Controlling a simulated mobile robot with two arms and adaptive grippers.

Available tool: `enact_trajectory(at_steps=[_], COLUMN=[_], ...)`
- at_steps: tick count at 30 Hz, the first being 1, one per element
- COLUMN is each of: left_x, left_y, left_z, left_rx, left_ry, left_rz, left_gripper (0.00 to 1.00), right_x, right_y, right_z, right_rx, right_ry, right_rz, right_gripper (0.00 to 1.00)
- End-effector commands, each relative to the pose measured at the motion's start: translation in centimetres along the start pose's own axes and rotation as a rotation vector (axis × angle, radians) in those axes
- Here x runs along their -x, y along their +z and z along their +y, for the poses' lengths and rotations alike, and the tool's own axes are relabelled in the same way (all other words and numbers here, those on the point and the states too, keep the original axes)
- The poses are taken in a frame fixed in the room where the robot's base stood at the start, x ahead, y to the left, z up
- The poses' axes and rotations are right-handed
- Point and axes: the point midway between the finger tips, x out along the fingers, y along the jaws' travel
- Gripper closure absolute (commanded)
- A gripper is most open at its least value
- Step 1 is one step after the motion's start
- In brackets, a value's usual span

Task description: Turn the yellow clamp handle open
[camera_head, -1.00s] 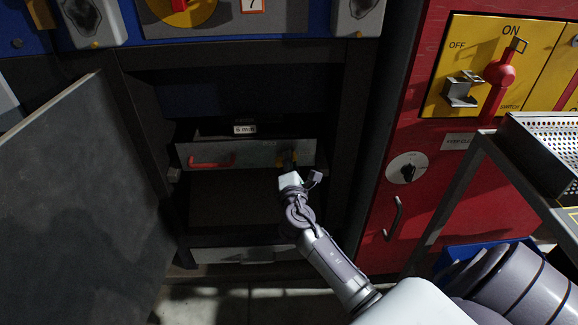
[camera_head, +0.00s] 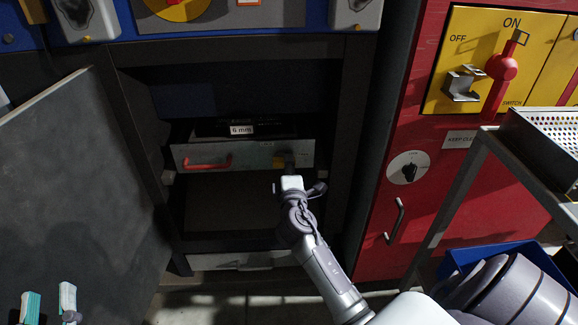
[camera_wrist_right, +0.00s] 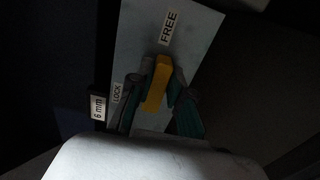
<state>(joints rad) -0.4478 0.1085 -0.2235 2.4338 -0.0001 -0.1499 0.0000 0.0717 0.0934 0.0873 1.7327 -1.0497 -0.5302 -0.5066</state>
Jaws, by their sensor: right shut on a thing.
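The yellow clamp handle (camera_head: 279,162) is on the right part of the grey drawer front, which carries a red pull handle (camera_head: 208,164). In the right wrist view the yellow handle (camera_wrist_right: 157,84) is a short bar whose upper end points toward the FREE label (camera_wrist_right: 170,27). The LOCK label (camera_wrist_right: 117,93) is left of it. My right gripper (camera_wrist_right: 160,92) is shut on the bar, with a finger on each side. Its fingers are partly hidden in the head view. My left gripper (camera_head: 49,300) is open and empty at the bottom left.
The drawer (camera_head: 225,155), labelled 6 mm, sits in a dark cabinet recess. A grey open door panel (camera_head: 80,170) stands at left. A red cabinet (camera_head: 385,235) with a switch panel and a metal cart (camera_head: 487,150) are at right.

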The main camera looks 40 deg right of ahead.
Motion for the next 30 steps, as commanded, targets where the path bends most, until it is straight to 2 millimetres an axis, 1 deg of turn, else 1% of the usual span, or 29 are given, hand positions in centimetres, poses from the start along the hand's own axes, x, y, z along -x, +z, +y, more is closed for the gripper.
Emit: enact_trajectory(at_steps=[7,8,12,20,23,26,30], left_x=[0.0,0.0,0.0,0.0,0.0,0.0,0.0], left_y=[0.0,0.0,0.0,0.0,0.0,0.0,0.0], left_z=[0.0,0.0,0.0,0.0,0.0,0.0,0.0], left_rx=[0.000,0.000,0.000,0.000,0.001,0.001,0.000], left_ry=[0.000,0.000,-0.001,0.000,0.001,0.001,0.000], left_rz=[-0.001,-0.001,-0.001,-0.002,-0.001,-0.001,-0.001], left_gripper=[0.60,0.60,0.60,0.60,0.60,0.60,0.60], right_x=[0.0,0.0,0.0,0.0,0.4,1.5,4.3], right_y=[0.0,0.0,0.0,0.0,0.0,-0.1,-0.1], right_z=[-0.1,-0.1,-0.1,0.0,-0.1,-0.2,-0.2], right_rx=[0.001,0.001,0.002,0.002,0.001,0.001,0.000], right_ry=[-0.002,-0.002,-0.002,-0.001,-0.001,-0.003,-0.004], right_rz=[-0.001,-0.001,-0.001,0.000,0.000,0.001,0.002], right_gripper=[1.00,0.80,0.57,0.56,0.56,0.56,0.56])
